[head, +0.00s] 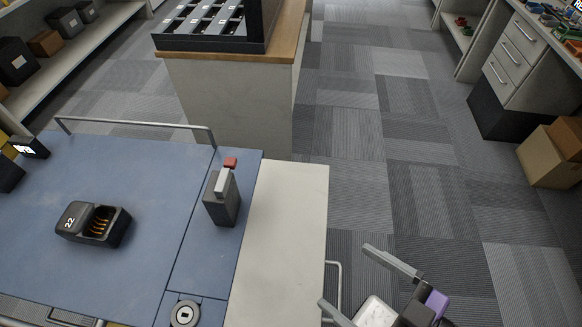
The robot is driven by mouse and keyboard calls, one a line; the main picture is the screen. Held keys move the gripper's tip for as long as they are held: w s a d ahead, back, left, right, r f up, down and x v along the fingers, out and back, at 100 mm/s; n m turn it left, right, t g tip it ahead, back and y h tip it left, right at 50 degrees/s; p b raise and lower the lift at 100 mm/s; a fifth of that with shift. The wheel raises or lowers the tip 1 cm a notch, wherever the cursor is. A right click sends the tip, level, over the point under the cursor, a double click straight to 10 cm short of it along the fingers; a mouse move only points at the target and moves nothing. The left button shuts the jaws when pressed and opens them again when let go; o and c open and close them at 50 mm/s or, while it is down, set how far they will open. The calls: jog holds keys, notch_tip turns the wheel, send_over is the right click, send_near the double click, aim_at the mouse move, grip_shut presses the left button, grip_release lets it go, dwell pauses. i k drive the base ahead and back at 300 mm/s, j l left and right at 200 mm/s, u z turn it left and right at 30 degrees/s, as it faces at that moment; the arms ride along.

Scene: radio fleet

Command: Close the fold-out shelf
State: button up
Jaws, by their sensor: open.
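The fold-out shelf (282,230) is a cream panel lying flat, level with the right side of the blue cart top (130,190). A pale bar handle (338,275) shows along its right edge. My gripper (345,276) is at the lower right, beside that edge, open with its two grey fingers spread and nothing between them that I can tell is held. The lower finger overlaps the handle in the picture; whether it touches is unclear. The shelf's front end is cut off by the frame, and its underside is hidden.
The cart carries a black charger (93,224) marked 22, a dark grey device (222,197) with a red part near the shelf, and a round lock (186,313). A wood-topped counter (230,95) stands behind. Carpet (400,150) is open to the right, before drawers and a cardboard box (553,153).

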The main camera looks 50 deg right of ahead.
aim_at(278, 281)
jog(key=k+z, duration=0.3)
jog(key=k, duration=0.45)
jog(key=k+l+z, duration=0.15)
jog(key=z, duration=0.2)
jog(key=k+l+z, duration=0.1)
jog(key=l+z, duration=0.3)
jog(key=j, duration=0.15)
